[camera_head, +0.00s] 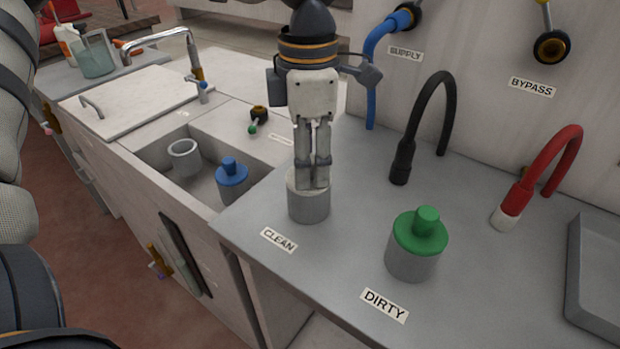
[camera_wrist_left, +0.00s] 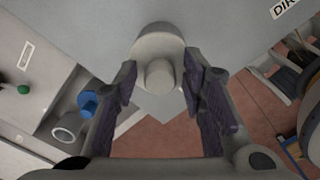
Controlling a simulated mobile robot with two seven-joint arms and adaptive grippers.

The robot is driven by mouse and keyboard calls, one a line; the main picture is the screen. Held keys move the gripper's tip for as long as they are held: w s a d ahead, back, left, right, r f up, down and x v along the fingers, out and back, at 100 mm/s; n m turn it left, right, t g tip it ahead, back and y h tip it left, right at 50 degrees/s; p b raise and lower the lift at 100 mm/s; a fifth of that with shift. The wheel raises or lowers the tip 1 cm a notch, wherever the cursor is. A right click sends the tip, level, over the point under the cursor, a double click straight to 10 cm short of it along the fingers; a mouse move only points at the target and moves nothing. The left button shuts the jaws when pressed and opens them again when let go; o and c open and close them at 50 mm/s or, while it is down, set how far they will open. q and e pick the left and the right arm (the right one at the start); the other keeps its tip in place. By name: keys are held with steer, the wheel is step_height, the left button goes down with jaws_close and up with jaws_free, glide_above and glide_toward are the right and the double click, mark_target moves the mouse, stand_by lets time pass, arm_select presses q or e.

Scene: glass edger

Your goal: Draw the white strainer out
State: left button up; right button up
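The white strainer (camera_head: 295,184) sits in the top of a grey cylindrical housing (camera_head: 309,209) behind the CLEAN label on the grey counter. In the left wrist view the strainer's white round top and knob (camera_wrist_left: 159,73) show between the fingers. My left gripper (camera_head: 312,185) points down over it and hides much of the top. In the left wrist view its fingers (camera_wrist_left: 160,92) are apart, one to each side of the knob, with visible gaps. Whether the fingertips are level with the knob is hard to tell. My right gripper is not in view.
A green-capped housing (camera_head: 416,246) stands behind the DIRTY label. Black (camera_head: 430,115) and red (camera_head: 545,165) hoses rise behind, and a grey tray (camera_head: 597,280) sits at right. The sink (camera_head: 203,148) at left holds a blue-knobbed piece (camera_head: 232,178) and a white ring-shaped cup (camera_head: 184,157).

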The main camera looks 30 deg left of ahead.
arm_select(q)
jaws_close()
steer(key=shift+r, duration=0.6)
steer(key=shift+r, duration=3.7)
steer(key=shift+r, duration=2)
